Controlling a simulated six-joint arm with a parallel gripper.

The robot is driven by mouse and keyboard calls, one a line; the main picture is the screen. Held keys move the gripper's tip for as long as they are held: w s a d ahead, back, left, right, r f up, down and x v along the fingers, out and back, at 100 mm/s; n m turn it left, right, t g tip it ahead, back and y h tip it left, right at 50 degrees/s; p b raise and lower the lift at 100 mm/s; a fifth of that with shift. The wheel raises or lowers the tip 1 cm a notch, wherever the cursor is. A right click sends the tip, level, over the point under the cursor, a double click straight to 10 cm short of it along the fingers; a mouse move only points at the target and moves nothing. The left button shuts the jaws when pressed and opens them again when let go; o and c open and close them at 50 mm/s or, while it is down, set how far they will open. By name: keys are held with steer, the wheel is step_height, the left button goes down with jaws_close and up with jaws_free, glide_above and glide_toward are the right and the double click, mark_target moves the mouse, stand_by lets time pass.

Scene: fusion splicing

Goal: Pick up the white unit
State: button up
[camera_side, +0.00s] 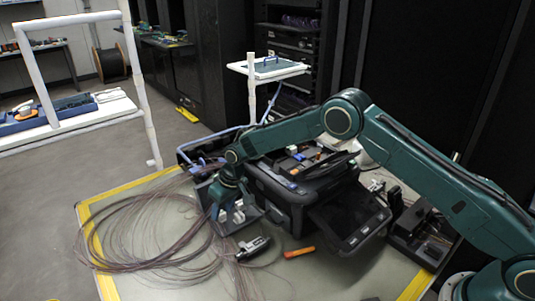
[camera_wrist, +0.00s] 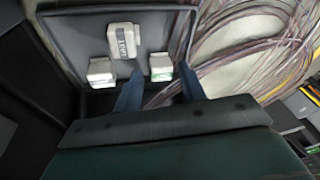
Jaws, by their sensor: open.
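Three small white units sit in a grey tray (camera_wrist: 78,28) in the wrist view. One white unit with a printed label (camera_wrist: 122,38) stands at the top, one (camera_wrist: 101,72) is at the left, and one (camera_wrist: 161,66) is at the right. The right one shows between the blue fingertips of my gripper (camera_wrist: 159,76). The fingers are apart and I cannot tell their height above it. In the side view my gripper (camera_side: 226,197) points down over the tray, close to the white units (camera_side: 239,216). It partly hides the tray's far side.
A large dark case (camera_side: 285,205) with an open flap stands right beside the tray. Coiled brown fibre cables (camera_side: 150,235) cover the table to the left. An orange-handled tool (camera_side: 299,252) and a dark small device (camera_side: 253,247) lie in front.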

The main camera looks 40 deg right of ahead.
mark_target(223, 213)
steer(key=shift+w+a+f, duration=0.1)
steer(key=shift+f, duration=0.3)
steer(key=shift+c, duration=0.2)
steer(key=c, duration=0.8)
steer(key=shift+r, duration=0.15)
step_height(223, 213, up, 20)
stand_by(0.3)
stand_by(0.5)
